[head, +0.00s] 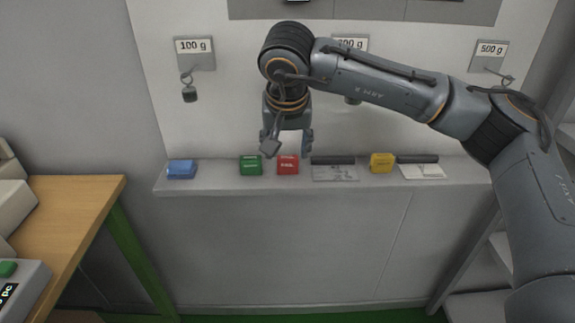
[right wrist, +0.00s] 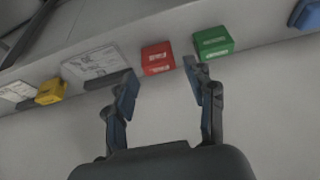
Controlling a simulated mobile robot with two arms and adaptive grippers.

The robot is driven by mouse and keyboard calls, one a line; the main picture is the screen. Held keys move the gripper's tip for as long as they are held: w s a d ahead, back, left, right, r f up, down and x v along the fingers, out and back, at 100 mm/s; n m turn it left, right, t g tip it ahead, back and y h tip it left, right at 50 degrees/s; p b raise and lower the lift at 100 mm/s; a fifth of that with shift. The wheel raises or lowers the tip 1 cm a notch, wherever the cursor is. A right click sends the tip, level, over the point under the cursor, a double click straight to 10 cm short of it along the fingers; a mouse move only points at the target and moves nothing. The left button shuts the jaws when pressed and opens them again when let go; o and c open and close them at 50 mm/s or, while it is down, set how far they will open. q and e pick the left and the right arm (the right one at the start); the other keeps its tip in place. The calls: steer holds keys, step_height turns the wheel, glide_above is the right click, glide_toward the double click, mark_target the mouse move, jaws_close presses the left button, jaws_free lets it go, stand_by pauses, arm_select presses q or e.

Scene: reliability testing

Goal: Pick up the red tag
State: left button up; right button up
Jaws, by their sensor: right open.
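The red tag (head: 287,164) stands on the grey ledge between the green tag (head: 251,165) and a flat card (head: 336,173). In the right wrist view the red tag (right wrist: 158,58) lies beyond and between my spread fingers, nearer the left finger. My right gripper (head: 287,150) is open and empty, above and close to the red tag in the head view. Its two fingers also show in the right wrist view (right wrist: 160,85). The green tag (right wrist: 213,42) is close to the tip of the right finger there. My left gripper is not in view.
The ledge (head: 220,184) also holds a blue tag (head: 181,169), a yellow tag (head: 381,163) and another card (head: 422,171). Weights hang on the wall behind, under labels such as 100 g (head: 194,50). A wooden table (head: 80,200) stands at left.

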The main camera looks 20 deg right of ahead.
mark_target(288, 157)
steer(key=x, duration=0.5)
steer(key=shift+w+d+r+b, duration=0.1)
steer(key=shift+w+d+b, duration=0.2)
steer(key=shift+w+b, duration=0.05)
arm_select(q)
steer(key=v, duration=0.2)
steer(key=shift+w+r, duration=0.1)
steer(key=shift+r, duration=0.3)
arm_select(e)
steer(key=shift+c, duration=0.2)
steer(key=c, duration=0.7)
steer(key=shift+r, duration=0.1)
